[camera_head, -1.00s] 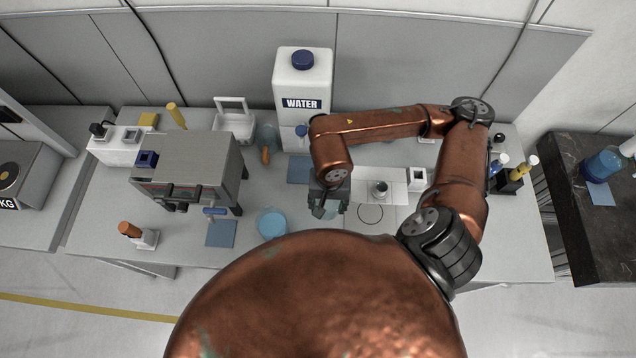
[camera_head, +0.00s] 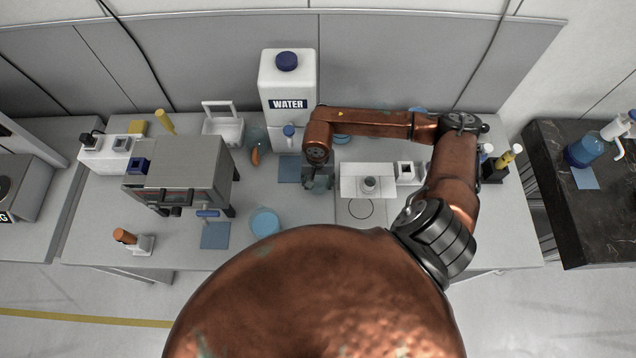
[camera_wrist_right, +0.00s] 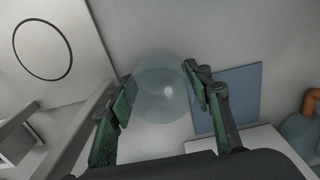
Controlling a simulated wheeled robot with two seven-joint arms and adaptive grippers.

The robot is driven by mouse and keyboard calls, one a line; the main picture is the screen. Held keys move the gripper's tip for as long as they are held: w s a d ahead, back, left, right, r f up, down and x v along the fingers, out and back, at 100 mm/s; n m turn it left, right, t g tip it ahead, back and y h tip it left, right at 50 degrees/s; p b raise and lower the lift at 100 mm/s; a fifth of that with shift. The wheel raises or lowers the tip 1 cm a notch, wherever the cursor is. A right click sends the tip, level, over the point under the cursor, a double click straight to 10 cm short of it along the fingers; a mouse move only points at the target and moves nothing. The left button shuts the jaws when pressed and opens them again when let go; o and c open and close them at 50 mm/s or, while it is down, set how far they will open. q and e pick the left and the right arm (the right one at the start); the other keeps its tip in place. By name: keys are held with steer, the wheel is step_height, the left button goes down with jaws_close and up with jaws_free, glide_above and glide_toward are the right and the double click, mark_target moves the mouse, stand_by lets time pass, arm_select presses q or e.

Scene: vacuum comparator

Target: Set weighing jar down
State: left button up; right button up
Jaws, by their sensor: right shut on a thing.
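The weighing jar (camera_wrist_right: 165,88) is a clear, pale blue glass vessel between the fingers of my right gripper (camera_wrist_right: 158,85) in the right wrist view. The gripper is shut on it. In the head view my right gripper (camera_head: 318,183) is over the bench, left of the white plate with a drawn black circle (camera_head: 360,209). The jar is mostly hidden there by the gripper. I cannot tell whether the jar touches the bench. The circle also shows at upper left in the right wrist view (camera_wrist_right: 43,46). My left gripper is not in view.
A blue mat (camera_wrist_right: 228,99) lies beside the jar, also left of the gripper in the head view (camera_head: 289,169). A water container (camera_head: 288,95) stands behind. A blue dish (camera_head: 265,222) and a grey instrument (camera_head: 180,172) stand to the left. A small metal weight (camera_head: 369,185) stands behind the circle.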

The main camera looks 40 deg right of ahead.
steer(key=shift+f, duration=0.6)
steer(key=o, duration=0.9)
